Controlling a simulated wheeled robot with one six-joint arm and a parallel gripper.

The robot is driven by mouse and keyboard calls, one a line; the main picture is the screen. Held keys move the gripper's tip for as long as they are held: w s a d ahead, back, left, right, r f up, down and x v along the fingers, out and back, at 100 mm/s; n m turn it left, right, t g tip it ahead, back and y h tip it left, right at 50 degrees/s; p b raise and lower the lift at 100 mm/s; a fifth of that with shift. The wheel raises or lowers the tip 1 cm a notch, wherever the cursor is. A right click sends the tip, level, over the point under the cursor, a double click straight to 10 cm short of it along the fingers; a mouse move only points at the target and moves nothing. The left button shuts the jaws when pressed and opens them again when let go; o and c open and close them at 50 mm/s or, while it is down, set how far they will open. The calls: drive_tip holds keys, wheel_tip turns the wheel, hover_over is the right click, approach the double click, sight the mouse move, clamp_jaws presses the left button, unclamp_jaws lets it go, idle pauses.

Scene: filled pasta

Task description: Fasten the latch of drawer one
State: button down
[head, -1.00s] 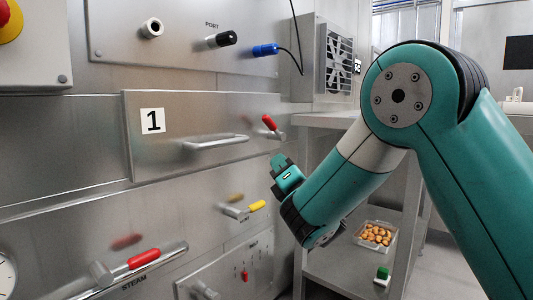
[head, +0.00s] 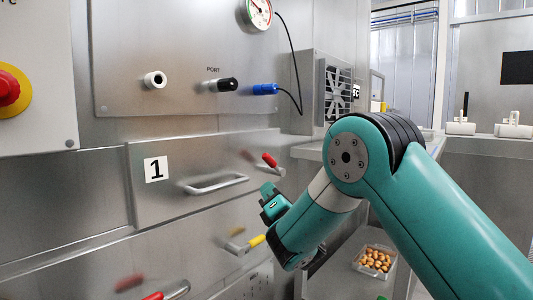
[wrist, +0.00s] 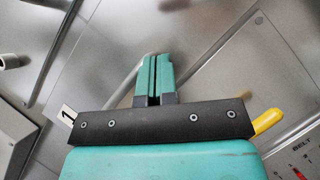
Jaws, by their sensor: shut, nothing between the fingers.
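Drawer one (head: 150,205) is a steel front with a "1" label (head: 157,169) and a bar handle (head: 217,185); it looks closed. A red tip (wrist: 174,4), probably the latch grip, shows at that view's top edge.
A yellow-gripped lever (head: 257,241) sits just below my gripper; it also shows in the wrist view (wrist: 268,120).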

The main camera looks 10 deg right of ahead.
sight(270, 164)
drive_tip(key=w+r+p, duration=0.5)
drive_tip(key=p, duration=1)
drive_tip(key=shift+w+d, duration=0.35)
drive_tip(key=shift+f, duration=0.1)
drive_tip(key=shift+w, duration=0.1)
